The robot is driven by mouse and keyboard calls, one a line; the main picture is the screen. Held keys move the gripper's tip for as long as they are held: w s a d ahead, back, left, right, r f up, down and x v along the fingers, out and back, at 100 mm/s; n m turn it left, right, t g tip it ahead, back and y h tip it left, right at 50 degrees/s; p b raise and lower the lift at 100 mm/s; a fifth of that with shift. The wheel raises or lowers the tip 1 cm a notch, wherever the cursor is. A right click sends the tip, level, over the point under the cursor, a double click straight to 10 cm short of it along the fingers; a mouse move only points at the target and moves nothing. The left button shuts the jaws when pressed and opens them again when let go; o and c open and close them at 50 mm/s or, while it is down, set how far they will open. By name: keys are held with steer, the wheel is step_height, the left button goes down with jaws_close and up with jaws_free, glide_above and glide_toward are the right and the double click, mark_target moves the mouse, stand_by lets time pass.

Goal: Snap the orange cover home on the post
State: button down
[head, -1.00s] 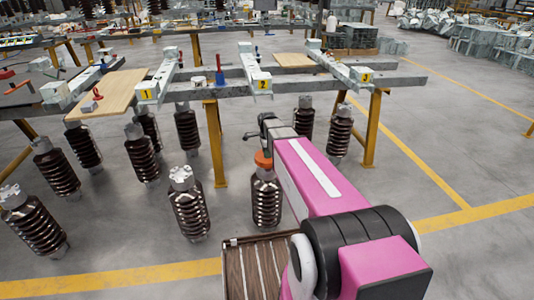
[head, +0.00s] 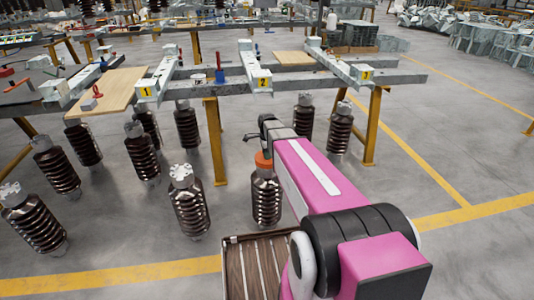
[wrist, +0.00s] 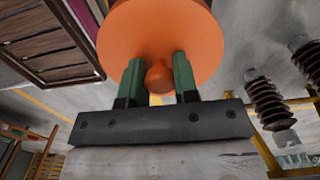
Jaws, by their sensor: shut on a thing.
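The orange cover (head: 263,160) shows in the head view at the top of a dark brown ribbed post (head: 266,200), just left of my pink arm. It looks about level; whether it is fully seated cannot be made out. In the wrist view the cover (wrist: 160,28) is a wide orange disc with a round knob. My gripper (wrist: 159,76) has its green fingers on either side of that knob, shut on the cover. In the head view my arm mostly hides the gripper.
A brown slatted crate (head: 255,265) stands on the floor in front of the post, and shows at upper left in the wrist view. Several other ribbed posts (head: 189,205) stand to the left and behind. A steel bench frame with yellow legs (head: 215,145) is beyond.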

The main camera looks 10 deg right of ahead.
steer(key=shift+f, duration=0.95)
steer(key=c, duration=0.8)
jaws_free()
step_height(320, 180, up, 11)
steer(key=shift+f, duration=0.1)
